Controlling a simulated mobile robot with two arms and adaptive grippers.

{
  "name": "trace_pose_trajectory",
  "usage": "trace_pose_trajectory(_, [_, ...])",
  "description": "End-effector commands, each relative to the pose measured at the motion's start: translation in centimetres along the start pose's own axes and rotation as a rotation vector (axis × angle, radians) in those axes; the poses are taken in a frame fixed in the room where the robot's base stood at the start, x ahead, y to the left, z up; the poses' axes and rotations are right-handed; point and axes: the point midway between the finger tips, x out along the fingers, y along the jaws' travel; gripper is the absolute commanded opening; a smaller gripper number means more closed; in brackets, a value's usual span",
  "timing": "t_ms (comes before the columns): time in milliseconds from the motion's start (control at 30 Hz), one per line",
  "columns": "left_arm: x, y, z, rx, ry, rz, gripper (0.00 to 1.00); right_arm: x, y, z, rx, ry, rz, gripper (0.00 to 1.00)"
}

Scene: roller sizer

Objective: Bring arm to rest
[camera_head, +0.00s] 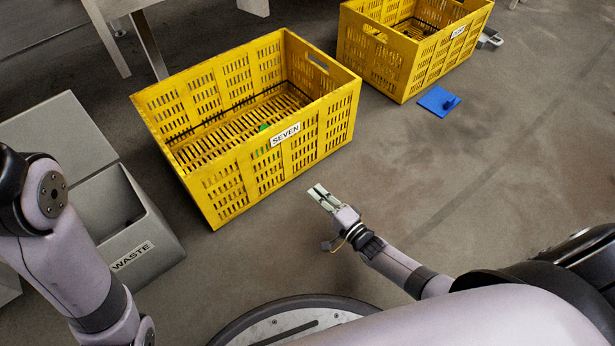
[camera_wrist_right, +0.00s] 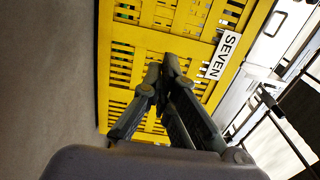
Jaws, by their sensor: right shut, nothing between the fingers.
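My right gripper (camera_head: 322,198) is in front of the near side of the yellow crate labelled SEVEN (camera_head: 236,180), apart from it. Its fingers are together with nothing between them. In the right wrist view the shut fingers (camera_wrist_right: 168,70) point towards the crate's slatted side and its SEVEN label (camera_wrist_right: 222,55). My left arm comes in at the left edge of the head view, but its gripper is out of the picture.
A small green thing (camera_head: 263,127) is inside the SEVEN crate. A grey WASTE bin (camera_head: 140,225) stands at the left. A second yellow crate (camera_head: 425,65) is at the back right, with a blue flat piece (camera_head: 438,101) on the floor before it. The floor at right is clear.

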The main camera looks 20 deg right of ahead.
Motion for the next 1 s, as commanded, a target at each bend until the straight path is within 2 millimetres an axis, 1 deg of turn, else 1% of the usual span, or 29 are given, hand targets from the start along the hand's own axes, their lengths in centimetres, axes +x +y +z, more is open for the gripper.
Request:
trace_pose_trajectory(33, [0.1,-0.1,0.3,-0.001,-0.010,-0.002,0.40,-0.7,-0.1,0.0,0.000,0.000,0.002,0.00])
trace_pose_trajectory(133, [-0.2,-0.1,0.5,-0.002,-0.018,-0.005,0.40,-1.4,-0.1,0.0,0.000,0.000,0.000,0.00])
trace_pose_trajectory(367, [-0.4,-0.1,0.5,-0.003,-0.021,-0.006,0.40,-1.7,0.0,0.1,-0.001,0.000,-0.001,0.00])
trace_pose_trajectory(467, [-0.4,-0.2,0.7,-0.004,-0.029,-0.009,0.40,-1.4,-1.2,0.6,-0.020,-0.007,-0.023,0.00])
trace_pose_trajectory(533, [-0.5,-0.3,1.1,-0.005,-0.044,-0.013,0.40,-0.8,-3.5,1.6,-0.062,-0.017,-0.066,0.00])
trace_pose_trajectory(567, [-0.6,-0.4,1.3,-0.006,-0.053,-0.017,0.40,-0.5,-4.9,2.3,-0.088,-0.021,-0.093,0.00])
trace_pose_trajectory(667, [-1.0,-0.7,2.1,-0.011,-0.090,-0.030,0.40,0.5,-11.1,4.8,-0.208,-0.028,-0.213,0.00])
trace_pose_trajectory(700, [-1.3,-0.8,2.4,-0.013,-0.107,-0.037,0.40,0.7,-14.1,5.9,-0.265,-0.023,-0.270,0.00])
trace_pose_trajectory(767, [-1.7,-0.9,2.8,-0.017,-0.131,-0.046,0.40,0.9,-18.6,7.3,-0.352,-0.006,-0.355,0.00])
trace_pose_trajectory(800, [-2.0,-1.0,3.0,-0.019,-0.147,-0.053,0.40,0.8,-21.5,8.2,-0.410,0.011,-0.410,0.00])
trace_pose_trajectory(867, [-2.5,-1.1,3.2,-0.022,-0.171,-0.062,0.40,0.5,-26.0,9.4,-0.495,0.046,-0.492,0.00])
trace_pose_trajectory(900, [-2.8,-1.2,3.3,-0.024,-0.187,-0.069,0.40,0.0,-28.9,10.0,-0.551,0.075,-0.545,0.00])
trace_pose_trajectory(967, [-3.2,-1.2,3.4,-0.028,-0.210,-0.078,0.40,-0.8,-33.4,10.9,-0.635,0.129,-0.623,0.00])
trace_pose_trajectory(1000, [-3.5,-1.3,3.5,-0.030,-0.226,-0.084,0.40,-1.5,-36.4,11.4,-0.690,0.170,-0.671,0.00])
